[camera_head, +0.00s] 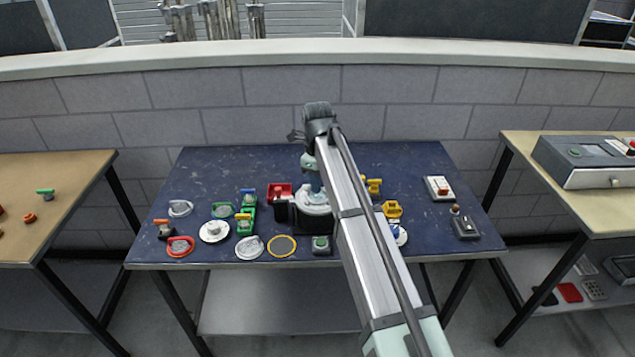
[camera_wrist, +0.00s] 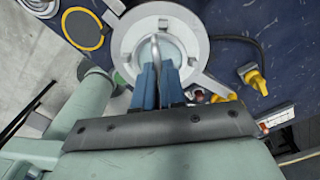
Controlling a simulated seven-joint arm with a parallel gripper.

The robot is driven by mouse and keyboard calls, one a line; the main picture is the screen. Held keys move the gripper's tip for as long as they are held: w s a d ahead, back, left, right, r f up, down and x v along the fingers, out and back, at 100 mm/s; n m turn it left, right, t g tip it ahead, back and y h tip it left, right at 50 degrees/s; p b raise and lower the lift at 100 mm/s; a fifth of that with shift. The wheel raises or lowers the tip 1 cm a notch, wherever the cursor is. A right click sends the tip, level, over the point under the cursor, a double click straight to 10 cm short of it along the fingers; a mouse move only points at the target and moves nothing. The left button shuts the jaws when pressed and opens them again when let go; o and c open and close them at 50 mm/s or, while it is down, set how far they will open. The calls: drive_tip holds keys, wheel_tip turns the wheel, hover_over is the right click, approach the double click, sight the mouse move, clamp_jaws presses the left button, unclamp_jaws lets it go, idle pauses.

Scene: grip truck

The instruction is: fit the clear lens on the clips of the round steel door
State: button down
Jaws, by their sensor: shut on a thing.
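The round steel door (camera_head: 318,208) is a pale grey disc near the middle of the blue table, partly hidden by my arm. In the wrist view it is a grey ring (camera_wrist: 119,32) with small clips around its inner rim. My gripper (camera_wrist: 158,70) has blue fingers shut on the clear lens (camera_wrist: 143,44), a pale see-through disc with a thin curved edge showing between the fingertips. The lens lies over the middle of the ring; whether it touches the clips I cannot tell. In the head view my gripper (camera_head: 314,188) is above the door.
A yellow-rimmed dark disc (camera_head: 282,247), a grey disc (camera_head: 249,248) and a red ring (camera_head: 180,247) lie along the front edge. The table's far right back is mostly clear.

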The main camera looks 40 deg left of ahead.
drive_tip(key=shift+f, duration=0.2)
idle(0.4)
drive_tip(key=c, duration=1.1)
unclamp_jaws()
drive_tip(key=o, duration=0.3)
drive_tip(key=shift+r, duration=0.15)
drive_tip(key=shift+r, duration=3.6)
